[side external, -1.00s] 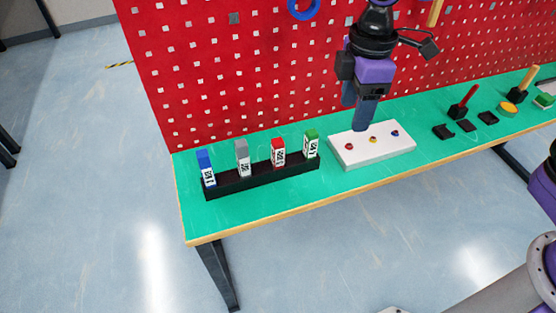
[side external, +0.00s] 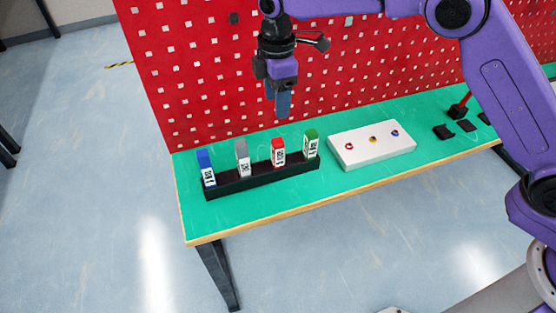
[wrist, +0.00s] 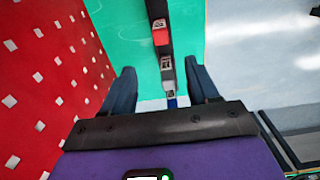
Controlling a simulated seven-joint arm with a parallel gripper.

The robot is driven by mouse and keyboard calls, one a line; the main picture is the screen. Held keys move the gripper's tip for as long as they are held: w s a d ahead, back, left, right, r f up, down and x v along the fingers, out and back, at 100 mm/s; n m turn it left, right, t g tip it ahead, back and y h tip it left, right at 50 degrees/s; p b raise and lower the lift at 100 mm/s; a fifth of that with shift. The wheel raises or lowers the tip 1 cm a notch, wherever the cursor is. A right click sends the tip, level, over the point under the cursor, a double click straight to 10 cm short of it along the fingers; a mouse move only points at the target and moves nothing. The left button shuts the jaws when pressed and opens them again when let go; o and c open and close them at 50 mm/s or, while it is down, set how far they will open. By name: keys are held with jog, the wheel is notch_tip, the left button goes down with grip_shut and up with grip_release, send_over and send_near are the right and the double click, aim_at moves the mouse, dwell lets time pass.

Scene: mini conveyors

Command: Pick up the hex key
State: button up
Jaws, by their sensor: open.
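I cannot make out a hex key in any view. My gripper (side external: 283,114) is open, pointing down, and appears empty. It hangs above the black rack (side external: 262,178), apart from it, near the red pegboard. The rack holds labelled upright pieces: blue (side external: 206,168), grey (side external: 243,158), red (side external: 278,153) and green (side external: 311,144). In the wrist view, my open fingers (wrist: 160,72) frame the rack line. The red piece (wrist: 160,34) shows beyond the fingertips and the grey piece (wrist: 167,72) between the fingers. The blue piece is partly hidden by the gripper body.
A white block (side external: 365,157) with three small coloured features lies right of the rack on the green bench top (side external: 225,212). Small black blocks (side external: 443,132) lie further right. The red pegboard (side external: 200,80) stands behind. Bare bench lies in front of the rack.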

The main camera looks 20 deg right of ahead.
aim_at(278, 141)
notch_tip(278, 141, down, 15)
jog(key=shift+s+d+f, duration=0.1)
jog(key=shift+f, duration=0.05)
dwell(0.5)
jog(key=shift+c, duration=0.3)
grip_shut()
